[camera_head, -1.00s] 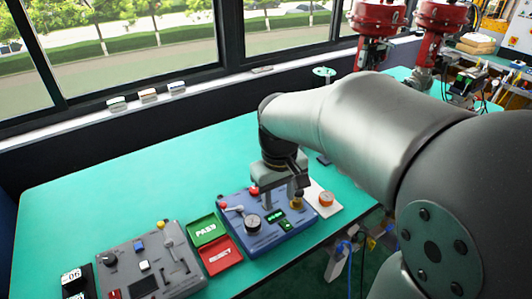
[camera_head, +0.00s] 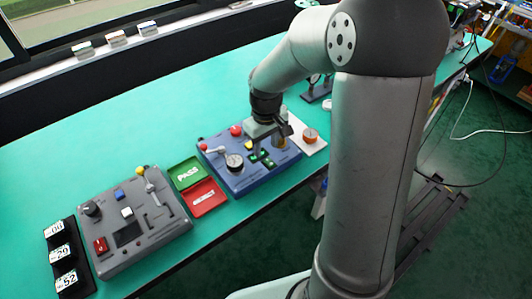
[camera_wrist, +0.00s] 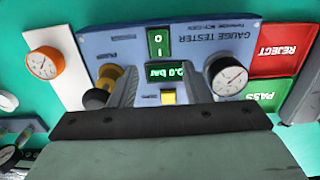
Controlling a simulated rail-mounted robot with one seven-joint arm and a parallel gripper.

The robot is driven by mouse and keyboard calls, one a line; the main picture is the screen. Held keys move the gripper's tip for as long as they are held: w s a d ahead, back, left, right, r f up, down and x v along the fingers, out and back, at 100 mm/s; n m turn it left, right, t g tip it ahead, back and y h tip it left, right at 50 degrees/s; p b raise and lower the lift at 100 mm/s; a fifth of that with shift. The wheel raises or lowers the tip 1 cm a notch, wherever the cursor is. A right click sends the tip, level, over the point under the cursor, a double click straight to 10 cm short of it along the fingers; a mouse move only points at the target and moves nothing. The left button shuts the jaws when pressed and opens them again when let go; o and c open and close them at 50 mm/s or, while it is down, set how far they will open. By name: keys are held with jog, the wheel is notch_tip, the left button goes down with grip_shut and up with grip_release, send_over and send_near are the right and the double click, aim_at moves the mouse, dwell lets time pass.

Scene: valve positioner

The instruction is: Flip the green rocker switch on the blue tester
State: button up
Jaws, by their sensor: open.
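The blue tester (camera_head: 232,180) lies on the teal bench in the head view; its "GAUGE TESTER" face (camera_wrist: 205,28) shows upside down in the wrist view. The green rocker switch (camera_wrist: 158,42), marked I and O, sits near the panel's upper edge in the wrist view. It looks small in the head view (camera_head: 268,162). A green display (camera_wrist: 165,71) and a yellow button (camera_wrist: 168,97) lie below it. My gripper (camera_wrist: 158,78) is open and empty above the panel, its fingers either side of the display. The switch lies beyond the fingertips; contact cannot be seen.
A round gauge (camera_wrist: 226,75) is beside one finger, and a brass fitting (camera_wrist: 110,75) beside the other. An orange gauge (camera_head: 310,135) stands on a white plate. Green PASS (camera_head: 187,173) and red REJECT (camera_head: 205,197) trays separate the tester from a grey control box (camera_head: 135,228).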

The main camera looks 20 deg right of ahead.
aim_at(266, 159)
jog(key=shift+f, duration=2.1)
grip_shut()
jog(key=shift+s+d+t+b, duration=0.15)
jog(key=shift+s+t+b, duration=0.05)
jog(key=shift+t+b, duration=0.4)
jog(key=shift+s+r+t+y, duration=0.2)
jog(key=shift+t+y, duration=0.4)
jog(key=shift+t, duration=0.4)
grip_release()
jog(key=shift+r, duration=0.1)
